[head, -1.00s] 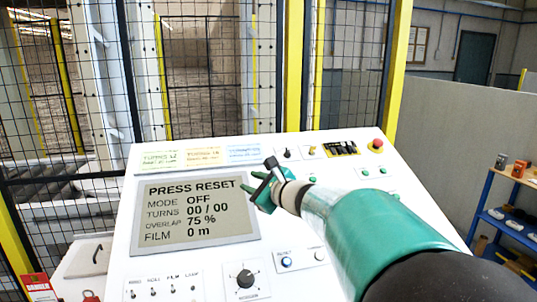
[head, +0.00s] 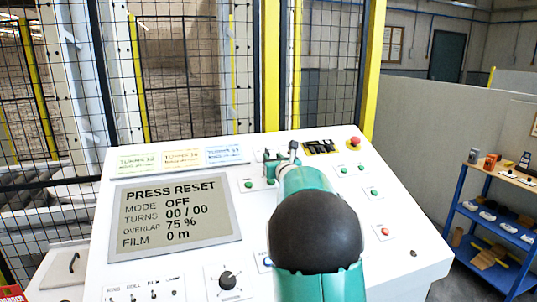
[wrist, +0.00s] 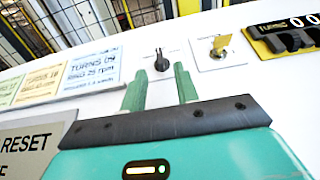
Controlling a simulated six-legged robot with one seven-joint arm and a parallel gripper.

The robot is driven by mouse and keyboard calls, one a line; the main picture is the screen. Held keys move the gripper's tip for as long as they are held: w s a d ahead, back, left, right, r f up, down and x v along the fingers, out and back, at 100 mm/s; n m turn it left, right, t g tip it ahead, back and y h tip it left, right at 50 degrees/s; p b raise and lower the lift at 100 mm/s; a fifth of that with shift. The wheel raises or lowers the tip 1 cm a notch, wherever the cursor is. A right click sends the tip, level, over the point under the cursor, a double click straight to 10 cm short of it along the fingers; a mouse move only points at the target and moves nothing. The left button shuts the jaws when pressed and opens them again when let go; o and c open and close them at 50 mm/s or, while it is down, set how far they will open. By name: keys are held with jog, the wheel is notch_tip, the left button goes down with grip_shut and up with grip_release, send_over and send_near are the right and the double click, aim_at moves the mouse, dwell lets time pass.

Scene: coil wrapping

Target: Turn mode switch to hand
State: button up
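A small black rotary knob (wrist: 162,60) stands on a white plate on the sloped panel, in the wrist view. Its label is too small to read, so I cannot confirm it is the mode switch. My gripper (wrist: 160,84) is open and empty, its two green fingers apart. The knob appears just beyond the fingertips, between them, apart from both. In the head view my gripper (head: 280,159) is over the panel's upper part, and my arm hides what lies behind it. The display (head: 178,213) reads PRESS RESET, MODE OFF, TURNS 00 / 00.
A key switch (wrist: 220,45) sits right of the knob, then black thumbwheels (wrist: 290,38) on yellow. A red emergency button (head: 354,142) is at the panel's upper right. Another dial (head: 227,280) is low on the panel. Mesh fencing stands behind, a blue shelf (head: 490,225) at right.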

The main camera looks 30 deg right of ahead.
aim_at(268, 153)
jog(key=x, duration=0.5)
jog(key=shift+w+d, duration=0.1)
jog(key=shift+w, duration=0.2)
grip_shut()
